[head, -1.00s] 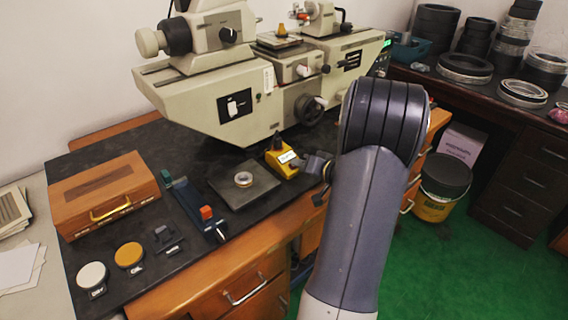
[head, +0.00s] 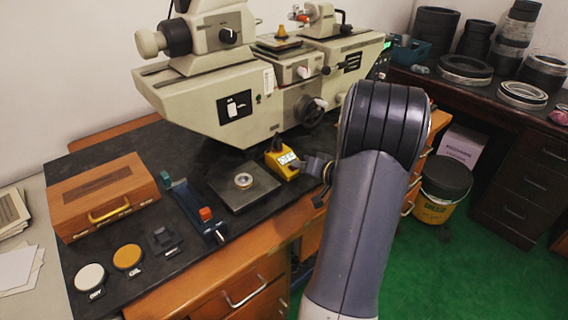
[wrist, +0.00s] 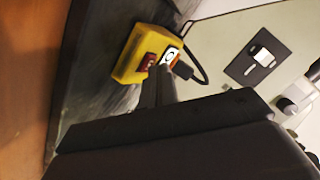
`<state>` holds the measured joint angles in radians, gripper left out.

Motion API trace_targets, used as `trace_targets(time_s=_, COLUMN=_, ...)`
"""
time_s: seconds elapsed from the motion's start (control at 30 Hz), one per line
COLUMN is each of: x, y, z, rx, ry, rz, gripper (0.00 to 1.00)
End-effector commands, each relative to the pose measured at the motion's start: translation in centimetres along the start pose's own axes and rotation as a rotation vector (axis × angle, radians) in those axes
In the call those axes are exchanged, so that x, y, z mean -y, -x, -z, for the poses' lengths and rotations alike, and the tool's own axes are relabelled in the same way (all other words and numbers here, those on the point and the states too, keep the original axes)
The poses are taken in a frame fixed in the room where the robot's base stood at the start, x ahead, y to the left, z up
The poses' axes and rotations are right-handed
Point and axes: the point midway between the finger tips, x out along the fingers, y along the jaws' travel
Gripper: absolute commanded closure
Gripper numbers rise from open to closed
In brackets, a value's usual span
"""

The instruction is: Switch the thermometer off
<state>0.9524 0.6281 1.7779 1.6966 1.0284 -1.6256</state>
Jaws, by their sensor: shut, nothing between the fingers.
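The thermometer looks to be the small yellow box (head: 282,161) on the dark bench mat, in front of the large cream machine. In the wrist view the yellow box (wrist: 128,66) has a red rocker switch (wrist: 148,62) and a pale display (wrist: 172,54). A dark cable leaves its far end. My gripper (wrist: 160,76) is shut and empty. Its fingertips are over the box's near edge, close beside the red switch and display. I cannot tell whether they touch, or which way the switch is set. In the head view my gripper (head: 306,162) is just right of the box.
The cream machine (head: 200,95) stands close behind, with a switch panel (head: 235,106). A dark plate (head: 243,196) bearing a ring (head: 243,180) lies left of the box. A blue fixture (head: 190,203) and a wooden case (head: 103,196) stand farther left.

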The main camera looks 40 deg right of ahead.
Motion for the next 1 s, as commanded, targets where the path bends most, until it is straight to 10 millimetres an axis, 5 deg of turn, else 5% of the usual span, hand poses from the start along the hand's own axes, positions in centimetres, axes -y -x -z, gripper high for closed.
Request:
trace_targets(time_s=0.53, x=0.7, y=0.9, z=0.7, rx=-0.002, ry=0.002, rz=0.000, gripper=1.00)
trace_targets(time_s=1.0, x=3.0, y=4.1, z=3.1, rx=-0.003, ry=0.002, rz=-0.001, gripper=1.00)
